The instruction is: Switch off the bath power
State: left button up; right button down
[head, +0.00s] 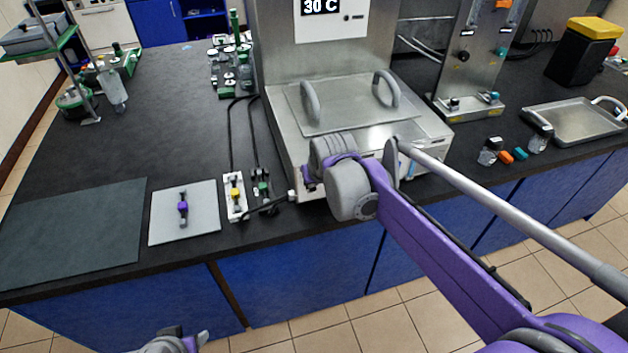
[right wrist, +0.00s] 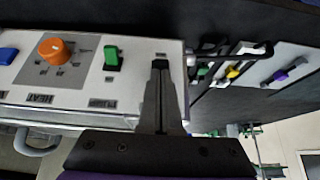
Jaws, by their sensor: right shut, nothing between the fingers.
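The steel bath (head: 285,135) stands on the bench with its lid (head: 340,98) on and a display reading 30 C (head: 321,8) above it. In the head view my right arm hides most of the panel. My left gripper (head: 190,342) is at the bottom edge, partly cut off.
Left of the bath are a white strip with a yellow switch (head: 235,194), black cables (head: 232,130) and a grey plate with a purple part (head: 183,208). The left bench top is largely clear.

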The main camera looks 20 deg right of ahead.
jog(key=shift+s+f+t, duration=0.2)
jog(key=shift+t, duration=0.2)
jog(key=shift+s+f+t+b, duration=0.3)
jog(key=shift+f+t+b, duration=0.1)
jog(key=shift+t+b, duration=0.35)
jog(key=shift+s+f+t+b, duration=0.3)
jog(key=shift+f+t+b, duration=0.15)
jog(key=shift+t, duration=0.4)
jog(key=shift+s+t, duration=0.1)
jog(key=shift+t, duration=0.3)
jog(key=shift+r, duration=0.1)
jog(key=shift+r+p, duration=0.45)
jog(key=shift+r, duration=0.3)
jog(key=shift+r, duration=0.1)
